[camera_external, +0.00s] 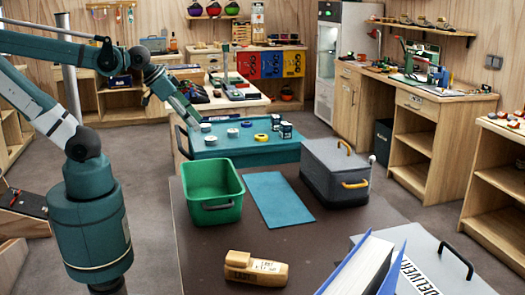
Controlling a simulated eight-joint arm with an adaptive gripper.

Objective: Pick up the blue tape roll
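Several small tape rolls lie on a teal surface (245,153) past the green bin. One pale roll (232,133) sits near the middle, another (246,124) is behind it, and a yellow roll (261,138) is to the right. A bluish-white roll (210,140) lies at the left; it may be the blue tape roll, but its colour is too small to be sure of. My gripper (193,119) points down at the left edge of this surface, close to the left rolls. Its fingers are too small and dark to show whether they are open or hold anything.
Small dark containers (285,130) stand right of the rolls. Nearer are a green bin (228,205), a blue mat (277,199), a lidded grey box (335,172), a wooden block (255,268) and a blue binder (362,268). The dark tabletop between them has free room.

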